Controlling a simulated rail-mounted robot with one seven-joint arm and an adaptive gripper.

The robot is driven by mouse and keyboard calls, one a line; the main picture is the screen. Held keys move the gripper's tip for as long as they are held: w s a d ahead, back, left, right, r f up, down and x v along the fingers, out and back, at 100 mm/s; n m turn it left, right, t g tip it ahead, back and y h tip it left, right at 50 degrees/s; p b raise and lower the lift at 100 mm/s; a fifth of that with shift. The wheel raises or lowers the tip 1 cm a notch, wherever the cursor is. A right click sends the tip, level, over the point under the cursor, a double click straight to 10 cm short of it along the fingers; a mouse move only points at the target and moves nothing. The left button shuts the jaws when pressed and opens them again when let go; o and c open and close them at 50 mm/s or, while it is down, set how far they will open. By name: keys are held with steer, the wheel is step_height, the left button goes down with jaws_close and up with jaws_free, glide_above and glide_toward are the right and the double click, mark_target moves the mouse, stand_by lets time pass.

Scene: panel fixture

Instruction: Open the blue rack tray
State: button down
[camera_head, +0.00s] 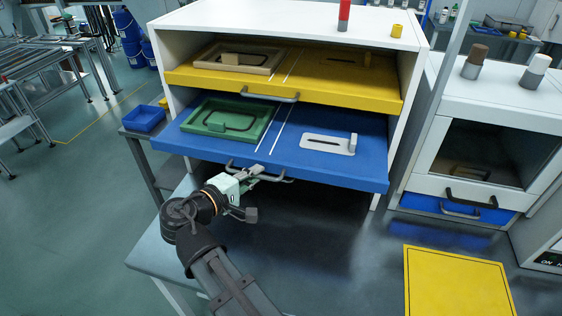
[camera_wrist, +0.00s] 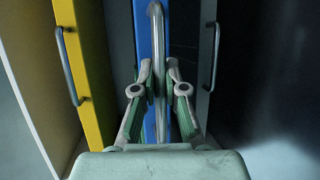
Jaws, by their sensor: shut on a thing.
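The blue rack tray (camera_head: 280,160) sticks out of the white rack, well forward of the yellow tray above it. My gripper (camera_head: 255,172) is at the handle, in front of the tray's front edge. In the wrist view my gripper (camera_wrist: 159,82) has a finger on each side of the handle bar and is shut on it. The fingers hide part of the handle.
The yellow tray (camera_head: 290,90) with its own handle is just above. A green frame (camera_head: 228,122) and a grey plate (camera_head: 322,145) lie on the blue tray. A white cabinet (camera_head: 480,115) stands at right, and a yellow panel (camera_head: 455,285) lies at lower right.

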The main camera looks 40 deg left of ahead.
steer(key=s+d, duration=0.6)
steer(key=s, duration=0.5)
steer(key=shift+s, duration=0.4)
steer(key=c, duration=1.2)
jaws_free()
steer(key=a+v, duration=0.1)
steer(key=v, duration=1.1)
steer(key=shift+d, duration=0.35)
